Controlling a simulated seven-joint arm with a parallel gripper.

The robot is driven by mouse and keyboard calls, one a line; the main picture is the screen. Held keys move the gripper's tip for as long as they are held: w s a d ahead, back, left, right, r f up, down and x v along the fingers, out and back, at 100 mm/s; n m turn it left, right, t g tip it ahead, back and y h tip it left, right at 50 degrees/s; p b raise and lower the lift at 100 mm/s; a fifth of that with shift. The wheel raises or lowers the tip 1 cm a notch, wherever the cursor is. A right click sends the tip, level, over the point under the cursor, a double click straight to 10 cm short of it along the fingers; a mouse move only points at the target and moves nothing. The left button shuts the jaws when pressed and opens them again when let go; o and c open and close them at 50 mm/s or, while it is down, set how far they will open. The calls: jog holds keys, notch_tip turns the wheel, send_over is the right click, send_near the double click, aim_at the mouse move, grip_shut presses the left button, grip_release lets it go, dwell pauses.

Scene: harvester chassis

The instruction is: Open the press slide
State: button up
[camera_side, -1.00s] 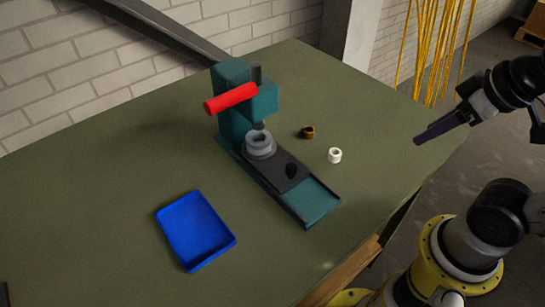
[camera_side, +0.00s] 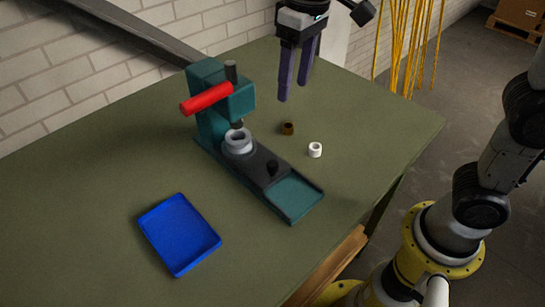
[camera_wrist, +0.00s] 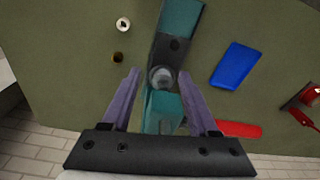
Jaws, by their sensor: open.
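The teal press (camera_side: 212,105) stands on the green table with its red handle (camera_side: 207,98) at the upper left. The slide also shows in the wrist view (camera_wrist: 174,46). My gripper (camera_side: 292,92) has two purple fingers, apart and empty, pointing down above the table behind and to the right of the press. In the wrist view my gripper (camera_wrist: 165,82) has the press visible between its fingers.
A brown ring (camera_side: 288,128) and a white ring (camera_side: 315,149) stand on the table right of the press. A blue tray (camera_side: 179,235) lies at the front left. A red object (camera_wrist: 308,105) shows at the wrist view's right edge. The table's right side is clear.

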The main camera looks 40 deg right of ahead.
aim_at(273, 163)
jog(key=shift+n+g, duration=0.5)
jog(key=a+f, duration=0.1)
jog(key=f, duration=0.4)
jog(key=a+f, duration=0.1)
jog(key=f, duration=0.5)
jog(key=w+a+f, duration=0.1)
jog(key=a+f, duration=0.1)
jog(key=f, duration=0.4)
jog(key=shift+f, duration=0.2)
grip_shut()
dwell(0.4)
